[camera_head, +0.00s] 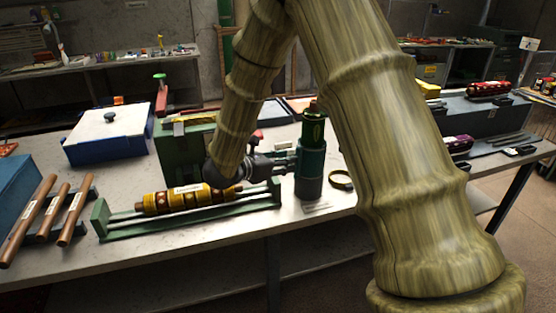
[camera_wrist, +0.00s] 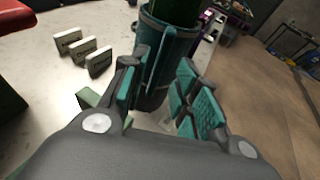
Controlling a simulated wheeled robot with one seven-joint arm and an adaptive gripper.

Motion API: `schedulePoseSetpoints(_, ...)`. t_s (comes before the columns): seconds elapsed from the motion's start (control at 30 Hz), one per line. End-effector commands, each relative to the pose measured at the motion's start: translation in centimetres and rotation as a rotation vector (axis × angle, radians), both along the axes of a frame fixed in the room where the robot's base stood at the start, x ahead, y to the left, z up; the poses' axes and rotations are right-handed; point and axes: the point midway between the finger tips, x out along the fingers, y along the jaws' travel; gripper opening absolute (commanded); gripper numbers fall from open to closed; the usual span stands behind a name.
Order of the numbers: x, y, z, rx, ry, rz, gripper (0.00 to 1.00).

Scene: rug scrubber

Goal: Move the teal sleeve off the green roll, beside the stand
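The green roll (camera_head: 313,126) stands upright on the bench, its glossy green top showing above the dark teal sleeve (camera_head: 311,172). The sleeve surrounds its lower part. In the wrist view the teal sleeve (camera_wrist: 172,42) fills the upper middle, with the green roll (camera_wrist: 178,10) rising from it. My gripper (camera_head: 290,160) is level with the sleeve's upper part, on its left side. In the wrist view my gripper's teal-padded fingers (camera_wrist: 160,95) are spread apart, one on each side of the sleeve. I see no clear contact. The roll's base is mostly hidden.
A green box (camera_head: 180,150) stands behind my gripper. Some bare bench shows in front of the sleeve.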

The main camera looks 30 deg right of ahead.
Motion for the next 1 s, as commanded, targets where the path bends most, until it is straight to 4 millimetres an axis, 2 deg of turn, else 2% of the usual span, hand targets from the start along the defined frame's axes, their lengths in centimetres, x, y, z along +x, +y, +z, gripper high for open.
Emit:
schedulePoseSetpoints(0.1,0.1,-1.2,-0.7,0.000,-0.001,-0.002,0.30)
schedulePoseSetpoints(0.4,0.5,-3.4,-1.2,0.000,-0.001,-0.001,0.30)
schedulePoseSetpoints(0.6,0.6,-4.1,-1.3,0.000,0.000,-0.002,0.30)
schedulePoseSetpoints(0.93,0.6,-4.2,-1.2,0.000,0.001,-0.002,0.30)
schedulePoseSetpoints(1.0,0.6,-4.2,-1.2,0.000,0.001,-0.002,0.18)
